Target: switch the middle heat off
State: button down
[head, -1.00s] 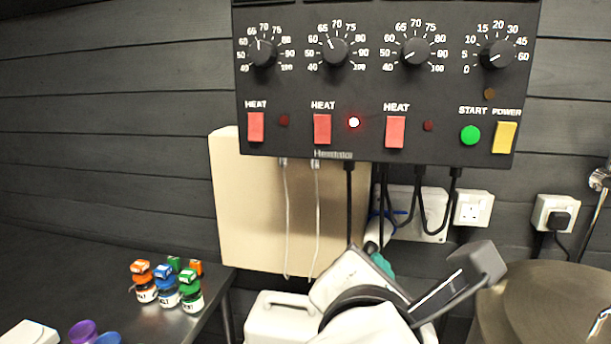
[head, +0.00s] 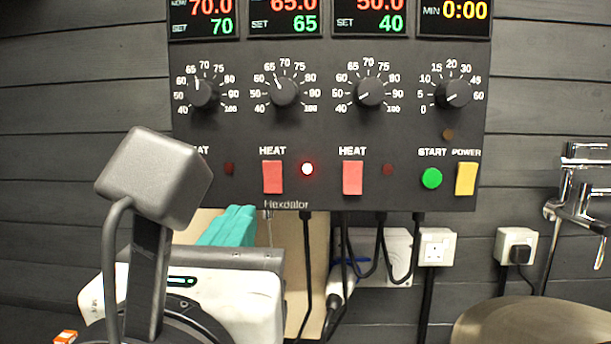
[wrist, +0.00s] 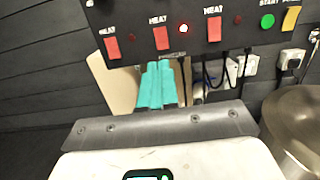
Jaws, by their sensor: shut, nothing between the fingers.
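The black control panel (head: 330,130) hangs on the wall. Its middle red HEAT switch (head: 272,177) has a brightly lit red lamp (head: 307,169) to its right; both also show in the wrist view, the switch (wrist: 161,38) and the lamp (wrist: 183,28). My gripper (head: 238,214) has teal fingers, shut and empty, pointing up toward the panel. In the head view its tips appear just below and left of the middle switch. In the wrist view the fingers (wrist: 158,70) appear just below that switch. I see no clear contact.
The right HEAT switch (head: 352,177) has a dark lamp. The left HEAT switch (wrist: 112,47) is hidden by my arm in the head view. A green START button (head: 431,178) and yellow POWER switch (head: 466,178) sit right. Cables and sockets (head: 436,246) lie below; a metal vessel (head: 530,322) stands lower right.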

aim_at(272, 169)
jog(key=w+p, duration=0.1)
jog(key=w, duration=0.3)
jog(key=w+r+p, duration=0.1)
jog(key=w, duration=0.4)
jog(key=w+p, duration=0.1)
jog(key=w, duration=0.3)
jog(key=shift+w+d+r, duration=0.25)
jog(key=shift+w+r, duration=0.05)
jog(key=shift+w, duration=0.05)
